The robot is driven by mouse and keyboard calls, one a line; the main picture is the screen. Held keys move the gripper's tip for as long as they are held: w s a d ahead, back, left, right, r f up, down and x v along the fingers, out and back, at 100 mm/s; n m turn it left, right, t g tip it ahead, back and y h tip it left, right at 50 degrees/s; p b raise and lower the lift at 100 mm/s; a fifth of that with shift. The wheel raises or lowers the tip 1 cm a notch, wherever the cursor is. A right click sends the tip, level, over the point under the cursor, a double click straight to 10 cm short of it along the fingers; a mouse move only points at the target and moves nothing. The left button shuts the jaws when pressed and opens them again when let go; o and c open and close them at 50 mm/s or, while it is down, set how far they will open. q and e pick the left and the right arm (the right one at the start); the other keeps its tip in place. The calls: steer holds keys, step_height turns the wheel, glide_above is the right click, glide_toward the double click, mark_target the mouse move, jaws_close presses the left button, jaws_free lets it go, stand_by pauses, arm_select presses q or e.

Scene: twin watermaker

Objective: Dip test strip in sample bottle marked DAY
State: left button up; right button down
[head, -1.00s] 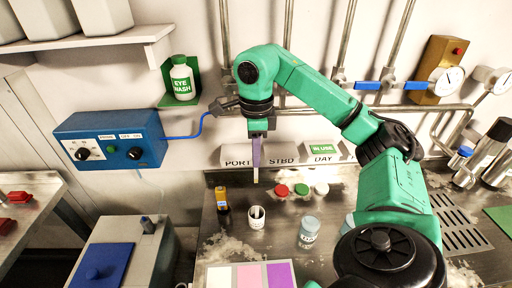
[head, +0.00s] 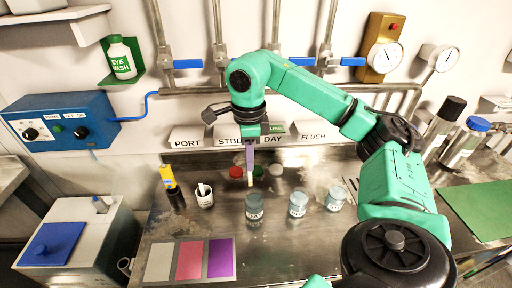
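My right gripper (head: 250,137) is shut on a purple test strip (head: 250,158) with a pale lower end. The strip hangs upright, its tip apart from and above the leftmost bottle in the picture. Three open-topped sample bottles stand on the steel bench: a left one (head: 254,208) whose label seems to read DAY, a middle one (head: 297,205), and a right one (head: 335,200). The labels of the middle and right bottles are too small to read surely. My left gripper is out of view.
Red (head: 236,172), green and white caps lie behind the bottles. A colour chart (head: 158,262) lies in front. Wall placards read PORT, STBD, DAY and FLUSH, with a green tag by DAY.

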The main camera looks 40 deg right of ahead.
arm_select(q)
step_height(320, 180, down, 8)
steer(key=b, duration=0.8)
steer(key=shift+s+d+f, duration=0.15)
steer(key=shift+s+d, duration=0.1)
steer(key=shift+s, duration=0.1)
arm_select(e)
step_height(320, 180, down, 10)
steer(key=s, duration=0.1)
steer(key=shift+d+f, duration=0.25)
steer(key=shift+d, duration=0.2)
arm_select(q)
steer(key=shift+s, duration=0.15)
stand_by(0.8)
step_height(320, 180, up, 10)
steer(key=p, duration=0.9)
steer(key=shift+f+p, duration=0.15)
steer(key=shift+p, duration=0.2)
arm_select(e)
step_height(320, 180, up, 11)
